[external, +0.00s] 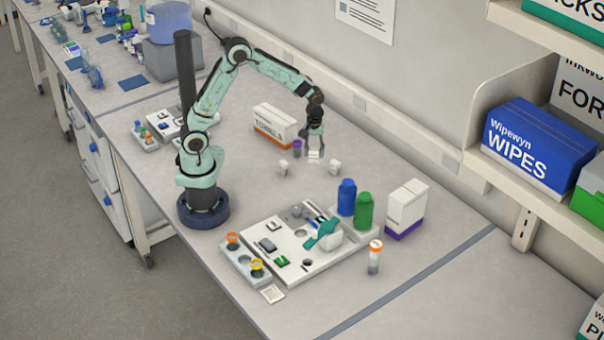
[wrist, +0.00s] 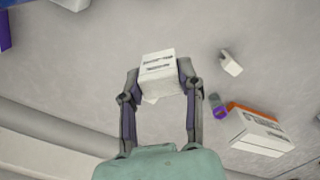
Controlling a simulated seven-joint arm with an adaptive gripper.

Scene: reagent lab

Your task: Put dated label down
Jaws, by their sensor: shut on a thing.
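The dated label looks like a small white block with dark printed lines on its face (wrist: 159,65). It sits between the fingertips of my gripper (wrist: 160,84), which is shut on it. In the external view my gripper (external: 314,148) points down at the back of the bench, with the white label (external: 314,155) low between its fingers. I cannot tell whether the label touches the bench. The printed words are too small to read.
Small white blocks stand left (external: 283,167) and right (external: 335,167) of my gripper. A purple vial (external: 297,147) and a towel box (external: 275,126) are close on the left. A white tray (external: 285,245), bottles (external: 364,210) and a white-purple box (external: 405,210) stand nearer the front. Bench between is clear.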

